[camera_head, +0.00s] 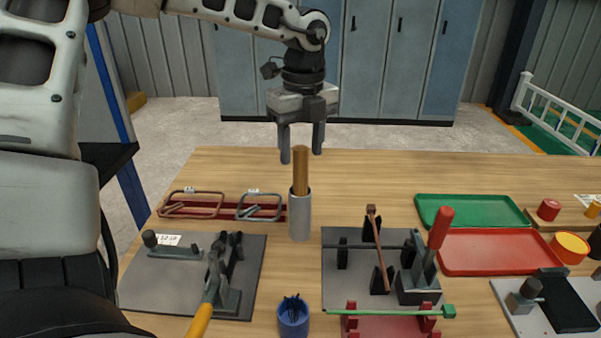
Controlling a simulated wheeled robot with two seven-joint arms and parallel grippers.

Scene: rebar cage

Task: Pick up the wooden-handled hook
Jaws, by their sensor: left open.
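The wooden handle (300,172) of the hook stands upright out of a grey cylindrical holder (300,218) near the middle of the table. The hook end is hidden inside the holder. My left gripper (301,157) points straight down right above the handle. Its two fingers are apart, one to each side of the handle's top, with nothing held. From this view I cannot tell how far the fingertips reach down past the handle's top in depth. My right gripper does not show.
Red racks with metal loops (192,204) lie left of the holder. Grey plates with fixtures (135,282) stand in front on both sides. A blue cup (293,318) is near the front edge. Green (470,210) and red trays (492,252) lie right. The table behind the holder is clear.

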